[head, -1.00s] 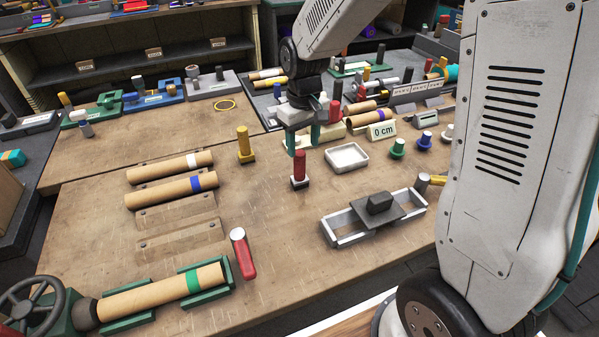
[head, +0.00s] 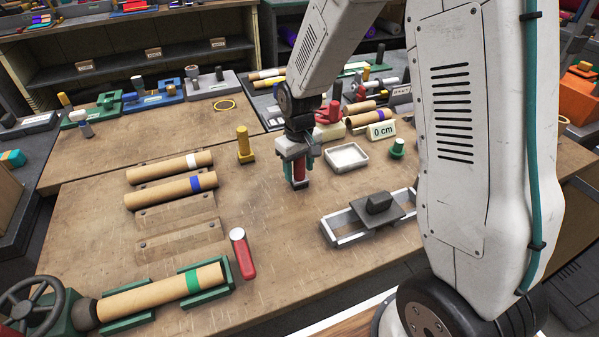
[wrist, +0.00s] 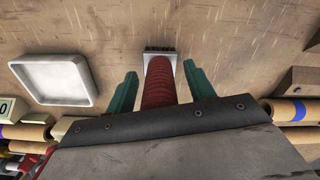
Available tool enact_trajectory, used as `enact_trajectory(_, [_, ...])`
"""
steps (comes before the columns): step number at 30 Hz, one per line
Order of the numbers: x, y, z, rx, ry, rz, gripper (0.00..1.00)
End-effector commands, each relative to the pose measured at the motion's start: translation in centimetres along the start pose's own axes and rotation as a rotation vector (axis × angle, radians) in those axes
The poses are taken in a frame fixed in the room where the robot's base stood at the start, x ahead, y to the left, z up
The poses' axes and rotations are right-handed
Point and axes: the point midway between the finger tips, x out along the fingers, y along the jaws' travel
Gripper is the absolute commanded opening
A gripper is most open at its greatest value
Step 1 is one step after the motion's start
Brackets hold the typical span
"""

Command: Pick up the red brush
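The red brush (head: 299,171) stands upright on the table, with a red handle and a dark and pale base. In the wrist view its ridged red handle (wrist: 159,84) lies between the two green fingers, its base (wrist: 160,50) beyond them. My gripper (head: 299,168) is lowered around the handle from above. The wrist view shows my gripper (wrist: 160,90) open, with a visible gap between each finger and the handle. The top of the handle is hidden by my gripper's body.
A white tray (head: 346,156) stands just right of the brush, with a "0 cm" sign (head: 381,131) behind it. A yellow-handled brush (head: 244,145) stands to the left. Bare table lies in front of the brush.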

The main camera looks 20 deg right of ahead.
Motion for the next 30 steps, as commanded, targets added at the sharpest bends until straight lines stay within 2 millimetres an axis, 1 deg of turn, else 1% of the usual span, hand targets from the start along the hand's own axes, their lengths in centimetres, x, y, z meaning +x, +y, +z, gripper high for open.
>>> enact_trajectory(1, [0.0,0.0,0.0,0.000,0.000,0.000,0.42])
enact_trajectory(2, [0.0,0.0,0.0,0.000,0.000,0.000,0.34])
enact_trajectory(3, [0.0,0.0,0.0,0.000,0.000,0.000,0.23])
enact_trajectory(5, [0.0,0.0,0.0,0.000,0.000,0.000,0.06])
enact_trajectory(6, [0.0,0.0,0.0,0.000,0.000,0.000,0.05])
enact_trajectory(14, [-0.1,0.0,0.0,0.000,0.000,0.000,0.05])
enact_trajectory(17, [-0.4,0.0,0.0,0.000,0.001,0.000,0.05])
enact_trajectory(22, [-1.9,0.0,-0.1,0.000,0.003,0.001,0.05])
enact_trajectory(26, [-3.9,0.0,-0.1,0.000,0.004,0.001,0.05])
enact_trajectory(30, [-3.9,-2.5,2.2,-0.004,-0.001,0.000,0.05])
